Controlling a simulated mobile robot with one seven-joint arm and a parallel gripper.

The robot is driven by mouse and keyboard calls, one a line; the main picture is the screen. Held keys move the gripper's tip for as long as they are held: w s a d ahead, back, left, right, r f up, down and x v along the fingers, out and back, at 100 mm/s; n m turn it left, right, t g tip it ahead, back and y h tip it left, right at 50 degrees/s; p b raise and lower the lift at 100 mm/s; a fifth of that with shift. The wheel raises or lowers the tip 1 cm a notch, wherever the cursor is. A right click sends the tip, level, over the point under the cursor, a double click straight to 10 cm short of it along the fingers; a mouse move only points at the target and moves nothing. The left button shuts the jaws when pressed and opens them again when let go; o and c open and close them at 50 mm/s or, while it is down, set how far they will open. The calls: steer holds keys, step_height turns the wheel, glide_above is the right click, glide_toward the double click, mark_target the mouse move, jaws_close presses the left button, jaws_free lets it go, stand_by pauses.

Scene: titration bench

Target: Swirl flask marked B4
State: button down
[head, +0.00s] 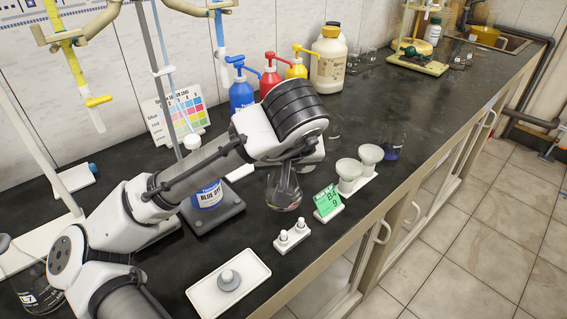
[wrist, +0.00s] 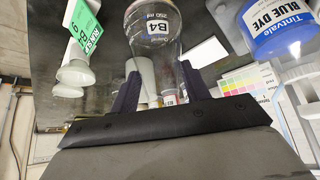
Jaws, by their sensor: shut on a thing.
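The flask marked B4 (head: 284,194) is a clear glass conical flask, seen below my gripper (head: 287,163) in the head view. In the wrist view, the flask (wrist: 152,22) shows its B4 and 250 ml marking between the two dark fingers of my gripper (wrist: 160,80). The gripper is shut on the flask's neck. The flask looks upright in the head view. I cannot tell whether its base touches the bench. Part of its neck is hidden by my gripper in the head view.
A green card (head: 327,201) and two white cups on a stand (head: 357,185) are right of the flask. A small white holder (head: 292,237) and white tray (head: 229,287) lie in front. The blue dye bottle (head: 207,193) is left. Pump bottles (head: 270,77) stand behind.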

steer(key=shift+r, duration=0.15)
stand_by(0.3)
steer(key=shift+r+p, duration=1.4)
